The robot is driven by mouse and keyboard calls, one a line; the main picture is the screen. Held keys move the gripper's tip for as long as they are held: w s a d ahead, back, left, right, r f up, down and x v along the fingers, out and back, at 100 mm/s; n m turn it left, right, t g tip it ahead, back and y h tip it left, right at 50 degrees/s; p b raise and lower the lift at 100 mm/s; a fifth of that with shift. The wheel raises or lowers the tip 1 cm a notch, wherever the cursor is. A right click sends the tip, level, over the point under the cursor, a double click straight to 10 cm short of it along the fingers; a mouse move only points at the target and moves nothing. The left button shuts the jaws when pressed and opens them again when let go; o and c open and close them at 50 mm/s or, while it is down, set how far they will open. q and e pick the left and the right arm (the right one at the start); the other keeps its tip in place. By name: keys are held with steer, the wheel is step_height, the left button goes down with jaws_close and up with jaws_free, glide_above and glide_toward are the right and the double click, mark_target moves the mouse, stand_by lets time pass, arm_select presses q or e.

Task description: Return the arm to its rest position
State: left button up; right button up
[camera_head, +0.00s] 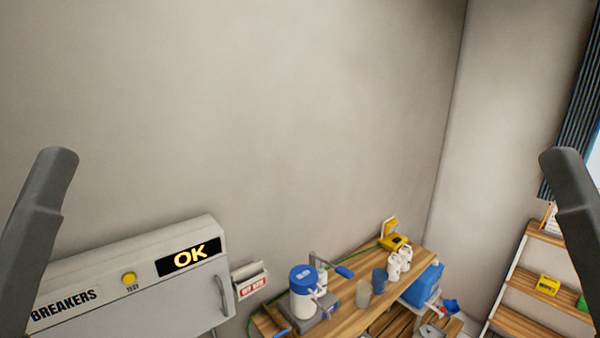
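In the head view, two dark grey parts of my own arms rise at the picture's sides. My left arm part stands at the left edge and my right arm part at the right edge. Both lean outward toward the bottom corners and touch nothing that I can see. No gripper fingers show on either side, so neither gripper can be seen open or shut.
A grey breaker box (150,290) with a lit OK display (188,258) is on the wall at lower left. A wooden bench (345,322) holds a blue-lidded container (303,290), cups and bottles. A shelf (545,288) stands at right. The upper wall is bare.

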arm_select(q)
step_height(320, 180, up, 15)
steer(key=p, duration=1.1)
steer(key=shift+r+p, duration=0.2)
steer(key=shift+p, duration=0.1)
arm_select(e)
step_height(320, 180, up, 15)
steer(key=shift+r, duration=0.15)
arm_select(q)
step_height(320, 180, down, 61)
steer(key=b, duration=6)
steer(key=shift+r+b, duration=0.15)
steer(key=shift+b, duration=0.2)
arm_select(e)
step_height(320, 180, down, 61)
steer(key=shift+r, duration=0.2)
